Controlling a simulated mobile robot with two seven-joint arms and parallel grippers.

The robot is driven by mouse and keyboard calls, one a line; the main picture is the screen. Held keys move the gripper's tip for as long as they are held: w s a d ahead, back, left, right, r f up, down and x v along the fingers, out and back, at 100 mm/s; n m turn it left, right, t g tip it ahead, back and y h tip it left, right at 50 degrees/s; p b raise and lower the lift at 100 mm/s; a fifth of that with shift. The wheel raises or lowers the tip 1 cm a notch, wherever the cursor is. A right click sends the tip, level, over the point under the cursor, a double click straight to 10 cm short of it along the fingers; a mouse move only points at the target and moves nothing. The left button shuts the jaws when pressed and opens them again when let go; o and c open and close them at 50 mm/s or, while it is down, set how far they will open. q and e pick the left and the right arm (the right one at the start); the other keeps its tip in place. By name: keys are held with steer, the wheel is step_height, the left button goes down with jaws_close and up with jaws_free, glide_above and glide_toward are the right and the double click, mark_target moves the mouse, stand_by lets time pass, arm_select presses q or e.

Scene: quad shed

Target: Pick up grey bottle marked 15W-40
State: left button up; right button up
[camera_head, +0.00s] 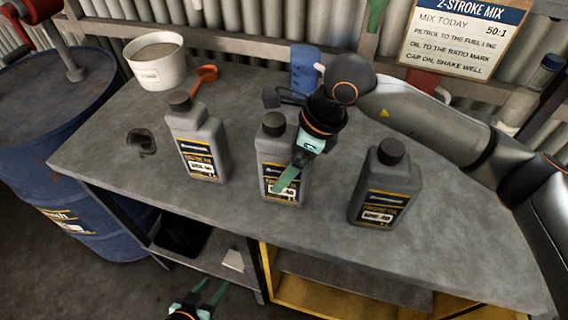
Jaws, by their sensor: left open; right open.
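Three grey bottles with dark caps stand upright on the bench (110,165): the left bottle (207,140), the middle bottle (270,150) and the right bottle (400,180). Each has a blue, yellow and white label; the print is too small to read surely, and the middle one is partly covered. My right gripper (286,180) is open at the middle bottle, one green finger across its front and label. The other finger is hidden, and I cannot tell whether they touch. My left gripper (209,291) is open and empty, low at the bottom edge, below the bench top.
A white tub (157,62) and a red scoop-like tool (203,78) are at the back left, with a dark stain in front. A blue container (304,68) stands behind my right gripper. A blue drum (70,110) is left of the bench. A 2-stroke mix sign (462,40) hangs behind.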

steer(key=shift+c, duration=0.2)
jaws_close()
stand_by(0.5)
steer(key=shift+w+r, duration=0.1)
steer(key=shift+r, duration=0.05)
